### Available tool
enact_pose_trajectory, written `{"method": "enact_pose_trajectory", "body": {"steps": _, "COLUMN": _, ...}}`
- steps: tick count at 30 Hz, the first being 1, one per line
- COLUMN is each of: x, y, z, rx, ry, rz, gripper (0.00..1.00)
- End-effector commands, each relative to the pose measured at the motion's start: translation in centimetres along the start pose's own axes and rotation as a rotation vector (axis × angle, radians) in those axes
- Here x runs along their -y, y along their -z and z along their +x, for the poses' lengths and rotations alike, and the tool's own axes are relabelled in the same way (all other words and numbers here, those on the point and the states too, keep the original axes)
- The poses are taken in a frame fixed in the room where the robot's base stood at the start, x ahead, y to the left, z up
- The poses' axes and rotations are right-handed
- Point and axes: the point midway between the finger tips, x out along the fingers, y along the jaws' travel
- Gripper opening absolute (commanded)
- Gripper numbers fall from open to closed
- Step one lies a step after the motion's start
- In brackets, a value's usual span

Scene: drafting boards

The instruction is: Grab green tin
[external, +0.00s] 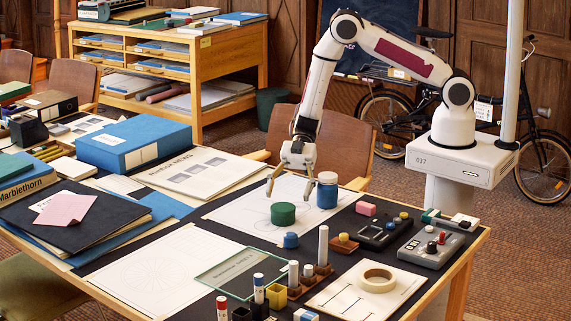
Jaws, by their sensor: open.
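The green tin (283,213) is a short round cylinder standing on a white drawing sheet in the middle of the table. My gripper (290,190) is open, pointing down, above and just behind the tin. Its fingers are spread, and one fingertip is left of the tin's top while the other is to the right. Nothing shows between the fingers. I cannot tell exactly how far the fingertips are from the tin.
A blue jar with a white lid (327,190) stands close right of my gripper. A small blue cap (290,240) sits in front of the tin. A glass plate (242,270), tape roll (378,280) and control boxes (431,246) lie nearer. The sheet (240,215) left of the tin is clear.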

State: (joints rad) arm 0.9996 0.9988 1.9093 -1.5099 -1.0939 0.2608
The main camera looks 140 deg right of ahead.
Motion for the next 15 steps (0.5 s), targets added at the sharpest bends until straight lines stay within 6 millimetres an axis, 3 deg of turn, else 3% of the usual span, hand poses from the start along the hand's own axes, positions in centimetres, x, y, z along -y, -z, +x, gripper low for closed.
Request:
{"method": "enact_pose_trajectory", "body": {"steps": 7, "x": 0.0, "y": 0.0, "z": 0.2, "rx": 0.001, "ry": 0.000, "rz": -0.001, "gripper": 0.67}}
{"method": "enact_pose_trajectory", "body": {"steps": 15, "x": 0.0, "y": 0.1, "z": 2.2, "rx": 0.001, "ry": 0.000, "rz": -0.002, "gripper": 0.67}}
